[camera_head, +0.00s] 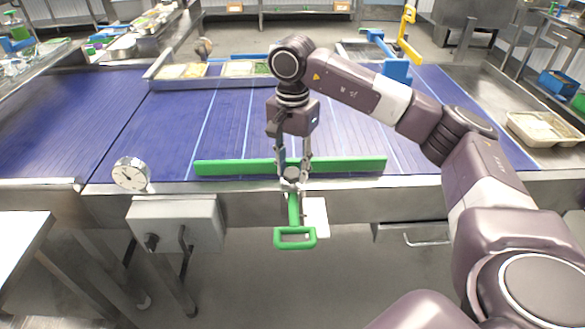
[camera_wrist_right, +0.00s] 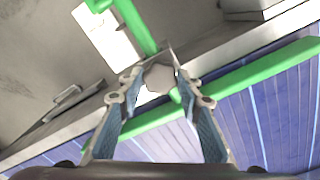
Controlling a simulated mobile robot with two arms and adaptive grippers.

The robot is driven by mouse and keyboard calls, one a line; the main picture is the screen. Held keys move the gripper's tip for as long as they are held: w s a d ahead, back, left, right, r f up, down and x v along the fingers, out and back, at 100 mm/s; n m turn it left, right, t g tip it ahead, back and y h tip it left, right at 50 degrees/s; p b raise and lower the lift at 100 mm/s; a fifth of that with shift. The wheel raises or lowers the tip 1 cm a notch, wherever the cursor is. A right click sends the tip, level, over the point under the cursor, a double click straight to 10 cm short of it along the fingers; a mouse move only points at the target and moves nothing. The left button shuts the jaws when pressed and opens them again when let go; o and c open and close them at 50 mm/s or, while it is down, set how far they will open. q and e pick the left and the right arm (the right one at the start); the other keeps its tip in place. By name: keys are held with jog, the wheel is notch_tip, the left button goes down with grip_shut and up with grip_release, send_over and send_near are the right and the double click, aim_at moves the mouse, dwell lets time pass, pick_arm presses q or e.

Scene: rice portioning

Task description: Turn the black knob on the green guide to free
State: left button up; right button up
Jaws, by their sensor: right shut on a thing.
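The green guide (camera_head: 345,165) is a long bar along the front edge of the blue conveyor. A green arm with a loop handle (camera_head: 295,245) hangs from its middle over the front rail. The knob (camera_head: 291,173) sits where the arm meets the bar and looks grey rather than black; it also shows in the right wrist view (camera_wrist_right: 160,77). My right gripper (camera_head: 292,180) points down from above and is shut on the knob, with its fingertips on either side in the right wrist view (camera_wrist_right: 158,84). The knob's setting cannot be read. My left gripper is out of view.
A round dial (camera_head: 130,173) stands on the front rail to the left. A tray of food portions (camera_head: 215,83) lies across the far side of the belt. A beige tray (camera_head: 545,128) is at the right. The belt left of the guide is clear.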

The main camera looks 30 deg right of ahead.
aim_at(293, 172)
jog(key=shift+w+d+r, duration=0.1)
jog(key=shift+w+r, duration=0.05)
jog(key=shift+r, duration=0.05)
dwell(0.3)
jog(key=o, duration=1.2)
jog(key=shift+f, duration=0.1)
jog(key=shift+c, duration=0.2)
notch_tip(293, 172, up, 12)
